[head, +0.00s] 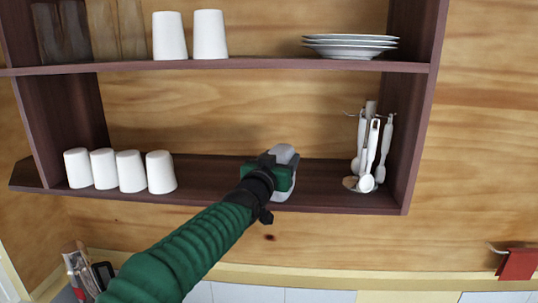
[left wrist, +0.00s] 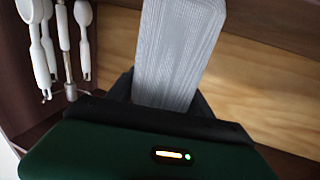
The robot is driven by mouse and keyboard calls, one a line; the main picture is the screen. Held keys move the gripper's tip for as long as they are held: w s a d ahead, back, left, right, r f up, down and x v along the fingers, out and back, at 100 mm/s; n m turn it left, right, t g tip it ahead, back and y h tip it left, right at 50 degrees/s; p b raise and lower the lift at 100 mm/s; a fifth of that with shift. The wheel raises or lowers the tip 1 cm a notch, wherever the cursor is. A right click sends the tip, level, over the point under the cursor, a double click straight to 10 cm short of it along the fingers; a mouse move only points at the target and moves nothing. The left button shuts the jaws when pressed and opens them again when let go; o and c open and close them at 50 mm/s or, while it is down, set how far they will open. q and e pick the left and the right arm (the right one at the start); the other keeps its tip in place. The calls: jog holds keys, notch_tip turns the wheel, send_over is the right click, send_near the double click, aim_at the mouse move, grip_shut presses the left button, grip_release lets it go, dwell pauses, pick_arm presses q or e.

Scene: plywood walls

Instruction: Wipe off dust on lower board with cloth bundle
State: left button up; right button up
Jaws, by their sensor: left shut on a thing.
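The lower board (head: 220,172) is the dark brown bottom shelf of a wall cabinet. My left gripper (head: 273,168) is over the middle of this board, its green arm coming up from below. It is shut on the cloth bundle (head: 284,154), a pale grey-white block. In the left wrist view the cloth bundle (left wrist: 178,50) shows fine ribbed texture and sticks out from the dark fingers. The gripper hides whether the bundle touches the board. I cannot make out dust on the board. My right gripper is not in view.
Several white cups (head: 130,170) stand at the left of the lower board. A holder with white utensils (head: 370,150) stands at its right end. The upper shelf (head: 240,64) carries two white cups and stacked plates (head: 350,45). A red cloth (head: 517,264) hangs at the lower right.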

pick_arm(q)
jog(key=shift+d+f+b, duration=0.2)
jog(key=shift+d+b, duration=0.05)
jog(key=shift+b, duration=0.1)
jog(key=a+b, duration=0.3)
jog(key=shift+f, duration=0.15)
jog(key=shift+a+b, duration=0.35)
jog(key=shift+a, duration=0.4)
jog(key=shift+a+b, duration=0.8)
jog(key=shift+a, duration=0.45)
jog(key=shift+a+r, duration=0.25)
jog(key=shift+a, duration=0.45)
jog(key=shift+a+b, duration=0.95)
jog(key=shift+a, duration=0.85)
jog(key=shift+a+r, duration=0.1)
jog(key=shift+r, duration=0.05)
